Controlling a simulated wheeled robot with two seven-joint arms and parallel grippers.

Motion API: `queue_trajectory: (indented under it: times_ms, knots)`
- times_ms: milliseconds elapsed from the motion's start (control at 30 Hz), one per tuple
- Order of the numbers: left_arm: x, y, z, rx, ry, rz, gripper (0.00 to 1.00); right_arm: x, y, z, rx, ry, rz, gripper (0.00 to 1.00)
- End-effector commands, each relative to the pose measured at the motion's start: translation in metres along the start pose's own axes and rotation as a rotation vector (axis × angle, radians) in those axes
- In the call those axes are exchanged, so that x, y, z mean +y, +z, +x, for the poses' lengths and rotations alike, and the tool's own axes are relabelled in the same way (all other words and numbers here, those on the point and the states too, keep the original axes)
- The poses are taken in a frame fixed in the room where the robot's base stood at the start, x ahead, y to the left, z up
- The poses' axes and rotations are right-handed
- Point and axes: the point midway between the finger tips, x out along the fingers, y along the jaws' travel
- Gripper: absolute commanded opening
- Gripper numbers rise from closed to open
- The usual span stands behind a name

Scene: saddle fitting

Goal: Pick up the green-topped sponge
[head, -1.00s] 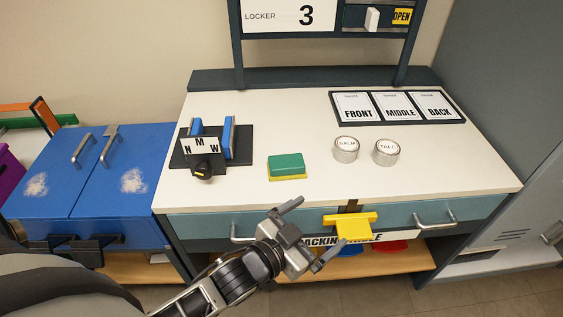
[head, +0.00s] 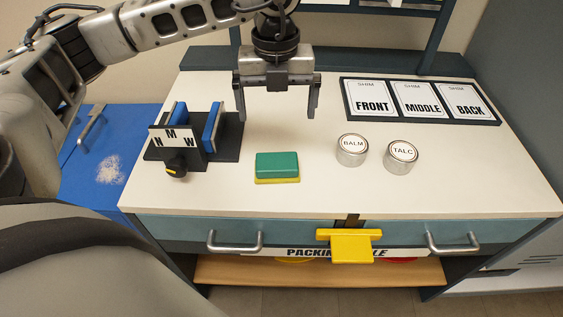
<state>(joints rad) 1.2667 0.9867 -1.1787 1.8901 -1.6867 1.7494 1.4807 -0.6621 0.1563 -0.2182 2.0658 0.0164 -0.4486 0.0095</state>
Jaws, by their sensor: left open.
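The sponge (head: 277,166) has a green top and a yellow bottom. It lies flat on the white tabletop, left of the middle, near the front edge. My left gripper (head: 277,115) comes in from the upper left and points down above the table. Its two fingers are spread apart with nothing between them. In the picture it is above the sponge, apart from it. My right gripper is not in view.
A dark stand with blue pads and an N-M-W dial (head: 174,150) stands left of the sponge. The BALM tin (head: 352,151) and TALC tin (head: 401,156) stand to the right. A tray of FRONT, MIDDLE and BACK cards (head: 418,101) lies behind. A yellow latch (head: 350,245) sticks out in front.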

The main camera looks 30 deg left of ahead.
Motion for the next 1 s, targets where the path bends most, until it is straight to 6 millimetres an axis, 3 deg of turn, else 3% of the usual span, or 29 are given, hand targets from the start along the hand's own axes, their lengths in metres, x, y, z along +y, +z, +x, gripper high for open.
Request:
queue_trajectory:
  times_ms: [400,733,1000]
  knots:
    - [0.002,0.0,0.082,0.0,0.006,-0.001,1.0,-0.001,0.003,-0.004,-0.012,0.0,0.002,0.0]
    - [0.001,0.0,0.11,0.001,0.004,0.0,1.0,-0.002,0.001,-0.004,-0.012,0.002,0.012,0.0]
    - [0.002,0.0,0.148,0.0,0.003,0.0,1.0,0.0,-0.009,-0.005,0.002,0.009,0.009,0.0]
